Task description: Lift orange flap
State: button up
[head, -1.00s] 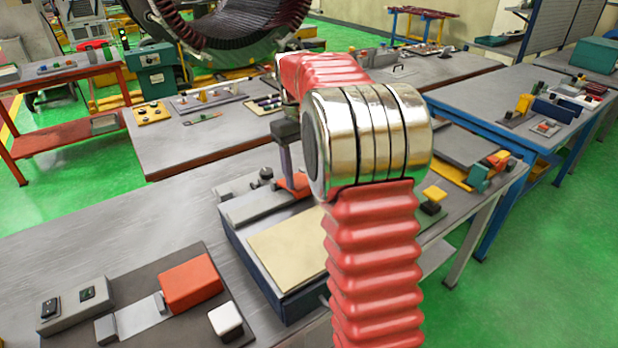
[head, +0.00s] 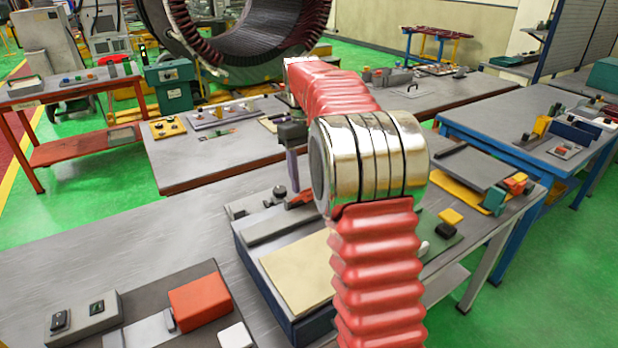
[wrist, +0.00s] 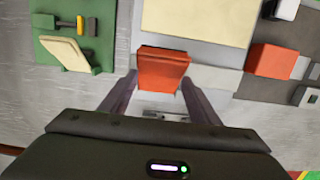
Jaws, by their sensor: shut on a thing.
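The orange flap (wrist: 162,72) shows in the middle of the wrist view, at the edge of the fixture with the cream plate. My gripper (wrist: 159,78) has one dark finger on each side of the flap and is shut on it. In the head view, a small part of the orange flap (head: 300,199) shows below my gripper (head: 293,178), at the back of the fixture. My own red arm covers part of the fixture. I cannot tell from the pictures how far the flap is tilted.
A separate orange block (head: 200,302) sits on a dark board at the front left. A green board with a tilted cream flap (wrist: 66,55) is at the left in the wrist view. Bare bench lies left of the fixture.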

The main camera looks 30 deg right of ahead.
jog(key=shift+w+a+f, duration=0.1)
jog(key=shift+w+f, duration=0.05)
jog(key=shift+w, duration=0.05)
jog(key=o, duration=1.2)
jog(key=shift+w+f, duration=0.1)
jog(key=o, duration=0.3)
jog(key=r, duration=0.4)
jog(key=w+r, duration=0.1)
jog(key=r, duration=0.8)
jog(key=shift+w+r, duration=0.35)
jog(key=shift+r, duration=0.1)
